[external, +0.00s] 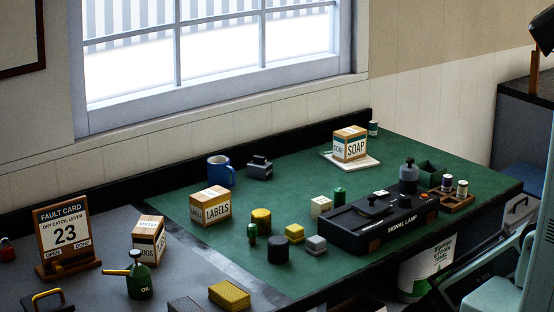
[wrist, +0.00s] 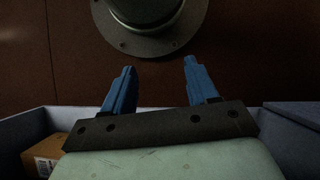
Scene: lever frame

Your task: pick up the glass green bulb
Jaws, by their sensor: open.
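Two small green things stand on the green mat in the external view, and I cannot tell for sure which is the glass green bulb. One is a green cylinder (external: 340,196) just behind the signal lamp box. The other is a darker green, bottle-like piece (external: 252,231) beside a yellow cylinder. My gripper (wrist: 160,66) shows in the wrist view with its two blue fingers apart and nothing between them. Neither green thing shows in the wrist view. The fingers do not show in the external view.
The black signal lamp box (external: 380,220) stands on the green mat (external: 310,260). Near it are a white cube (external: 321,207), yellow block (external: 294,233), grey block (external: 316,245) and dark cylinder (external: 278,249). A round grey metal part (wrist: 150,20) lies beyond my fingers.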

